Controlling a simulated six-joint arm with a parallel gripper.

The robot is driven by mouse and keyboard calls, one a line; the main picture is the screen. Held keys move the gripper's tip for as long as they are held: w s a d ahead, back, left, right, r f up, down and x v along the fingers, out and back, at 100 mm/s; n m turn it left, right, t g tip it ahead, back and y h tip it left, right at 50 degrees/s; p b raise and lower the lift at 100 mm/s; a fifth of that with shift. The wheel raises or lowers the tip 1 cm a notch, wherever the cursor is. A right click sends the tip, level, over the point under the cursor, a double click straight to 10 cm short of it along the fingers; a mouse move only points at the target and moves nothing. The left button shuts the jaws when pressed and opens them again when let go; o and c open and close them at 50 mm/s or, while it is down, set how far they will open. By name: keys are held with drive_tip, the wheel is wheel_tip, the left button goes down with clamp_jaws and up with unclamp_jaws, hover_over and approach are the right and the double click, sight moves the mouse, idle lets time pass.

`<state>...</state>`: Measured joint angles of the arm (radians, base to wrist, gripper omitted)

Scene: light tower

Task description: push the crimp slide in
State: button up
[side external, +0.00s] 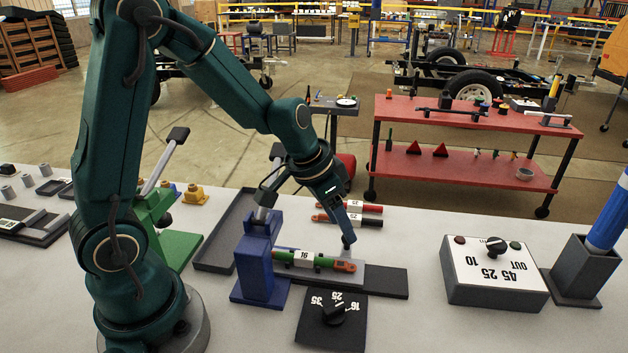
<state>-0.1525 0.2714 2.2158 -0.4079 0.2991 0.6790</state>
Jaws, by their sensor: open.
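The crimp slide (378,273) is a light grey plate on a dark rail (398,287), extending right from the blue press (257,265). A short green cable piece with a white label marked 16 (303,258) and an orange-red end (345,266) lies along the slide, its left end close to the press. The press has a raised lever with a dark handle (277,152). My gripper (348,241) is open and points down just above the slide, near the orange-red end. I cannot tell whether the fingertips touch anything.
A dial plate (333,318) lies in front of the press. Red (358,207) and black (350,221) labelled cables lie behind the slide. A white knob box (490,275) and a blue cylinder in a grey holder (580,270) stand right. A dark tray (212,258) and green press (178,247) are left.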

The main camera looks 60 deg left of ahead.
drive_tip(key=shift+v, duration=1.55)
drive_tip(key=s+d+r+m+t, duration=0.1)
drive_tip(key=s+d+r+t, duration=0.2)
drive_tip(key=r, duration=0.5)
drive_tip(key=s+f+n+g, duration=0.1)
drive_tip(key=s+n+g, duration=0.1)
drive_tip(key=s, duration=0.9)
drive_tip(key=shift+s+n+y, duration=0.4)
